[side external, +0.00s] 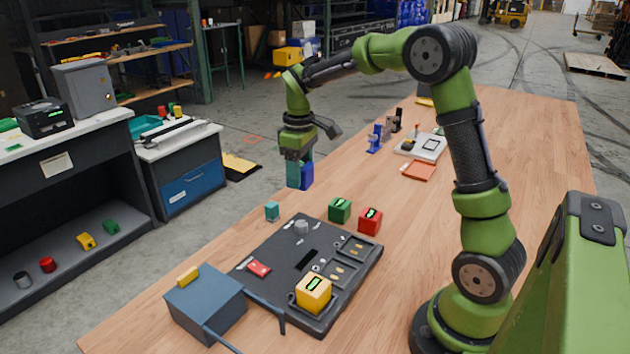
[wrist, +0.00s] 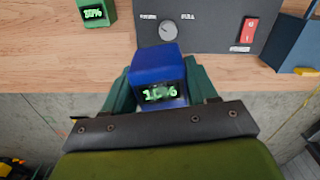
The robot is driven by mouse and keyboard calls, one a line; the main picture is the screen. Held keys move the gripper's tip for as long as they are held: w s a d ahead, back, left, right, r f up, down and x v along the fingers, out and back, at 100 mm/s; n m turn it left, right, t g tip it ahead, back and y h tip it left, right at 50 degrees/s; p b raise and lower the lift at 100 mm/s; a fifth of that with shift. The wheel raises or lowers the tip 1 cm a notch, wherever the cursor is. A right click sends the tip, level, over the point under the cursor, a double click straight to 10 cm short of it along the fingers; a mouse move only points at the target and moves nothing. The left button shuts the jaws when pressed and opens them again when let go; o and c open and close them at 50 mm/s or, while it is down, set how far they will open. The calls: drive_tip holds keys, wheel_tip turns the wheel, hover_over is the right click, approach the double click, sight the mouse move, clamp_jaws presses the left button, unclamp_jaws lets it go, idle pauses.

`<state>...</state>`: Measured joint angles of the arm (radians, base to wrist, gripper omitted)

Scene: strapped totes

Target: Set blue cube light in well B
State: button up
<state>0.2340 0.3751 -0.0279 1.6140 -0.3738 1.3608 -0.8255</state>
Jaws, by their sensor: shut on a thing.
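My gripper (side external: 299,172) is shut on the blue cube (side external: 307,178) and holds it in the air above the table, beyond the dark board (side external: 268,238). In the wrist view the blue cube (wrist: 158,72) sits between the two fingers, with a lit green percentage display facing the camera. The board carries a round dial (side external: 301,227), a red switch (side external: 259,268) and recessed places toward its right side. A yellow cube (side external: 313,293) sits at the board's near corner. I cannot read which well is B.
A green cube (side external: 340,209) and a red cube (side external: 370,221) stand on the table beyond the board, with a small teal block (side external: 272,211) to the left. A blue-grey box (side external: 206,303) with a yellow top piece adjoins the board's near left.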

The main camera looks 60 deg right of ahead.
drive_tip(key=s+a+f, duration=0.1)
drive_tip(key=s+a, duration=0.6)
drive_tip(key=s, duration=0.2)
drive_tip(key=shift+s+a+f+m, duration=0.35)
drive_tip(key=shift+s+f, duration=0.75)
drive_tip(key=shift+f, duration=0.2)
drive_tip(key=shift+s+a+f+m, duration=0.3)
drive_tip(key=shift+s+f, duration=0.75)
drive_tip(key=shift+f, duration=0.3)
drive_tip(key=shift+s+a+f+m, duration=0.35)
drive_tip(key=shift+s+f, duration=0.75)
drive_tip(key=shift+f, duration=0.2)
drive_tip(key=shift+f, duration=0.8)
drive_tip(key=shift+f, duration=0.7)
drive_tip(key=o, duration=1.5)
drive_tip(key=shift+o, duration=0.2)
